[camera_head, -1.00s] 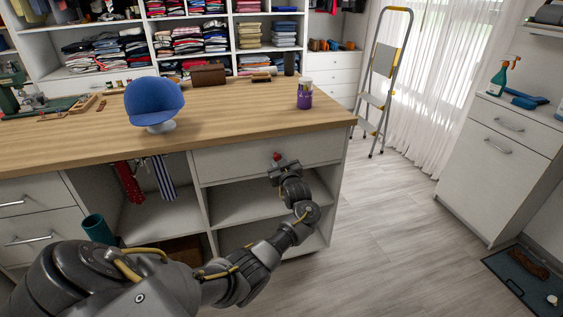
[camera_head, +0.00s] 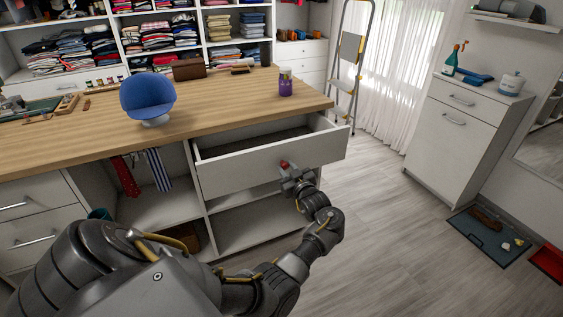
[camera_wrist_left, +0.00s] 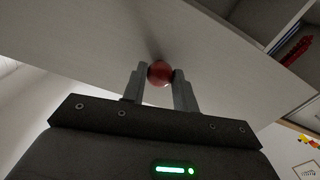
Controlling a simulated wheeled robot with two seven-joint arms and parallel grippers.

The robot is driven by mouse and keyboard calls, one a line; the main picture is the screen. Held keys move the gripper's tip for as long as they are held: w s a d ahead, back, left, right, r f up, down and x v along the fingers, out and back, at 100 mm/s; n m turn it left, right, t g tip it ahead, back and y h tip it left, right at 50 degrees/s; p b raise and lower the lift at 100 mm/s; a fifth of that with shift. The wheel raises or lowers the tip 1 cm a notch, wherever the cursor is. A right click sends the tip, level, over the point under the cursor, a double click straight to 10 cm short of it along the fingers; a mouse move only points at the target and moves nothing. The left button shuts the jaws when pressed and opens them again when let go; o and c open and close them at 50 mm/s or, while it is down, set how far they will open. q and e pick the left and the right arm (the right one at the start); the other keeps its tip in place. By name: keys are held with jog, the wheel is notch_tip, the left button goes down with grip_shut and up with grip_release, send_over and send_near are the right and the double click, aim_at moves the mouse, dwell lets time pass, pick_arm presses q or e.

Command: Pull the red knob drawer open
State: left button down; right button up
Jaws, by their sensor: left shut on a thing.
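The white drawer (camera_head: 240,171) under the wooden counter is pulled part-way out, and its dark inside shows behind the front. Its red knob (camera_head: 284,164) sits on the drawer front. My left gripper (camera_head: 289,173) is at the knob. In the left wrist view the red knob (camera_wrist_left: 160,73) is between the two fingertips of my left gripper (camera_wrist_left: 159,80), which are shut on it. The drawer front (camera_wrist_left: 95,40) fills much of that view. My right gripper is not in view.
Open cubbies (camera_head: 255,222) lie below the drawer. A white cabinet (camera_head: 455,140) stands at right, with clear floor (camera_head: 385,215) between. A stepladder (camera_head: 352,60) stands behind.

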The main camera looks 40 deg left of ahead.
pick_arm(q)
jog(key=shift+v, duration=1)
jog(key=shift+s+d, duration=0.25)
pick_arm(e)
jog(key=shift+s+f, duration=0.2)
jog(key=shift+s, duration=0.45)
pick_arm(q)
jog(key=shift+f, duration=0.1)
jog(key=c, duration=1.1)
grip_release()
jog(key=shift+w+d, duration=0.1)
